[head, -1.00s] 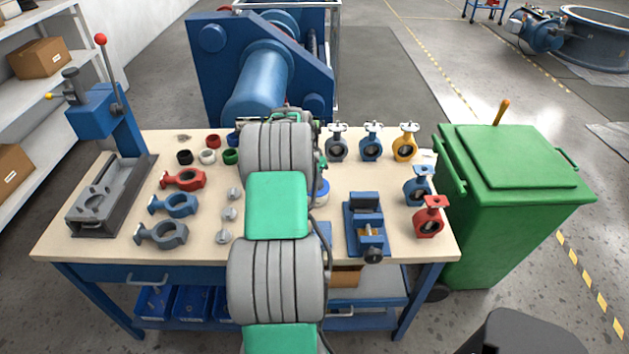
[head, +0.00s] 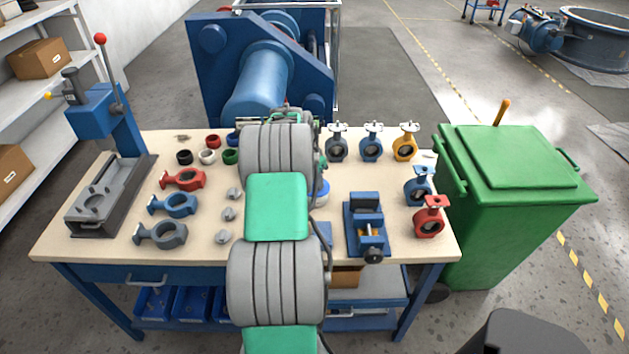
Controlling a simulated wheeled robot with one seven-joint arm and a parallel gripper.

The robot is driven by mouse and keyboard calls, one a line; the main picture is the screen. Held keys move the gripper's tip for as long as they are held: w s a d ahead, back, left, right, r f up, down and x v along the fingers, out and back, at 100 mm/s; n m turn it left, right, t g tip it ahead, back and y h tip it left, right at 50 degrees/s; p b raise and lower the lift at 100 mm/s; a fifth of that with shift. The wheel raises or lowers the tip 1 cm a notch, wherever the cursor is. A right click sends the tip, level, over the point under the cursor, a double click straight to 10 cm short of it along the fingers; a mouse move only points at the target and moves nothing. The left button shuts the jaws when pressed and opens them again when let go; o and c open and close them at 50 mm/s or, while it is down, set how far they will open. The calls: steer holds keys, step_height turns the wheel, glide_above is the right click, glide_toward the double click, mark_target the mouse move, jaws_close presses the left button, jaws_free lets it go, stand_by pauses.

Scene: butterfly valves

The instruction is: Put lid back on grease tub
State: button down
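A round blue-and-white object (head: 322,191), which may be the grease tub or its lid, shows only in part at the right edge of my arm in the head view. My arm hides the rest, so I cannot tell whether a lid is on it. My arm reaches forward over the middle of the workbench. My gripper is hidden behind my own arm links, so its fingers and anything in them cannot be seen.
The workbench (head: 110,240) carries an arbor press (head: 100,185) at left, valve bodies and rings left of my arm, and a blue vise (head: 367,225) at right. More valves (head: 371,146) stand at back right. A green bin (head: 510,200) stands beside the bench.

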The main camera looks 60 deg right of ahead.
steer(key=c, duration=1.1)
jaws_free()
steer(key=shift+o, duration=0.4)
steer(key=o, duration=0.4)
steer(key=shift+r+p, duration=1.65)
steer(key=shift+r, duration=1.8)
jaws_close()
